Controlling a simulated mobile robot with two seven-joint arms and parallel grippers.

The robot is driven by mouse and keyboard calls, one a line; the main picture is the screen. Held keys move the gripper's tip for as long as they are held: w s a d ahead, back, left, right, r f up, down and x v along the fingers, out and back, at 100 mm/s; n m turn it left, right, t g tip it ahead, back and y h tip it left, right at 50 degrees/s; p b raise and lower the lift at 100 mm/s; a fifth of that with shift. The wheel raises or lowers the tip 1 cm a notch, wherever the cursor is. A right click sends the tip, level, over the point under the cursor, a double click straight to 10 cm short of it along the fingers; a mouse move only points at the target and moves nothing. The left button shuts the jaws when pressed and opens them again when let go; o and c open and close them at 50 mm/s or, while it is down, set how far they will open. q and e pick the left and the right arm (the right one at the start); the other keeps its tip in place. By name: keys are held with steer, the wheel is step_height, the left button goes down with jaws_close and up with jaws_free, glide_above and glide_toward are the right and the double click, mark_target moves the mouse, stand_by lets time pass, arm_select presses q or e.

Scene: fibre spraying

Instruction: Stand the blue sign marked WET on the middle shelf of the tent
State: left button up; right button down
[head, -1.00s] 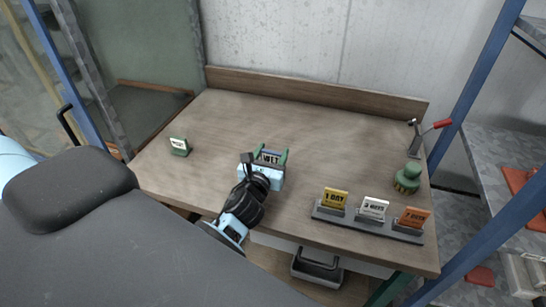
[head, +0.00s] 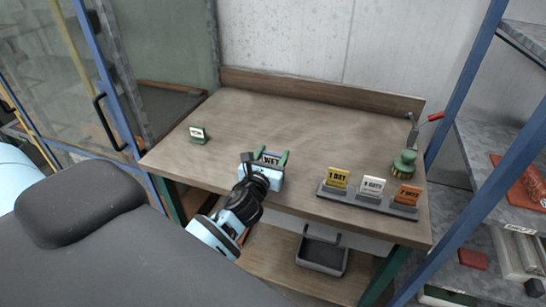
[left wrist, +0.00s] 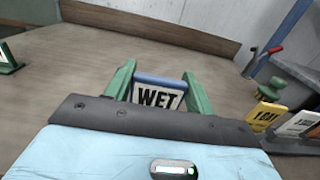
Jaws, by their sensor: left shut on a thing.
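The sign marked WET (head: 270,160) is between the green fingers of my left gripper (head: 269,159), over the front middle of the wooden table. In the left wrist view the sign (left wrist: 158,95) has a blue top edge and a pale face with black letters, and it looks roughly upright. My left gripper (left wrist: 155,90) is shut on it. The sign's lower part is hidden behind the gripper body. A glazed, blue-framed structure with a black handle (head: 110,122) stands at the left; I cannot tell whether it is the tent. No middle shelf is clearly visible there. My right gripper is not in view.
A small green-based sign (head: 197,134) stands at the table's left. A grey rack (head: 366,203) with yellow, white and orange signs stands at the front right, near a green knobbed object (head: 404,164). The wooden table (head: 300,105) is clear at the back. Shelving stands at the right.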

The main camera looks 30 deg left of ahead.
arm_select(q)
steer(key=s+d+r+m+h, duration=0.2)
steer(key=s+d+r+h, duration=0.1)
steer(key=s+d, duration=1)
steer(key=shift+s+d+m+t+h, duration=0.2)
steer(key=shift+s+m+t+h, duration=0.15)
steer(key=shift+s+h, duration=0.55)
steer(key=shift+s+a, duration=0.15)
steer(key=shift+s, duration=0.05)
